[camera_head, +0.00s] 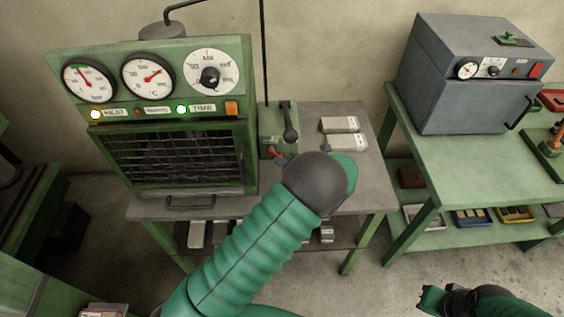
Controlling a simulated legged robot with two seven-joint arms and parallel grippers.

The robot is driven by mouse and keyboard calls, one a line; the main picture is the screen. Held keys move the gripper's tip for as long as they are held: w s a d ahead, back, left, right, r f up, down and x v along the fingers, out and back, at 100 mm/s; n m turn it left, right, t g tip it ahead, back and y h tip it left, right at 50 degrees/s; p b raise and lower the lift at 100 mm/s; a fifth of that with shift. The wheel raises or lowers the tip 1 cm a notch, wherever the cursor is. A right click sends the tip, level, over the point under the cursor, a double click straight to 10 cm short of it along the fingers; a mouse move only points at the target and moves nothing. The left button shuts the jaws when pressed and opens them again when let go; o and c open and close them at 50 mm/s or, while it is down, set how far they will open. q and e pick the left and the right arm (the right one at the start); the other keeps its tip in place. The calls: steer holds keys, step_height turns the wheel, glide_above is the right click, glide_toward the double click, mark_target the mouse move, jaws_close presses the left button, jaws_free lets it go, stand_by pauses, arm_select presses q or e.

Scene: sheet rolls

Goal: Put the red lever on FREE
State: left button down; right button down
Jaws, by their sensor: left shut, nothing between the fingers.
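The red lever (276,152) is a small red handle low on the front of a green box (270,122), on the grey-topped bench beside the oven. It sticks out from the box. No FREE label is readable near it. My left gripper (286,167) is just below and right of the lever, mostly hidden behind my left arm. It is shut and empty; I cannot tell whether it touches the lever. My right gripper (431,299) is low at the right, away from the lever, and its jaws are unclear.
A black-handled lever (290,122) stands on the same box. The green oven (175,115) with dials is to the left. Pale blocks (343,133) lie right of the box. A green table (450,165) at the right bears a grey cabinet oven (460,85).

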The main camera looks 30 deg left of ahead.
mark_target(275, 153)
arm_select(q)
steer(key=x, duration=0.7)
steer(key=shift+r, duration=0.1)
steer(key=shift+a, duration=0.1)
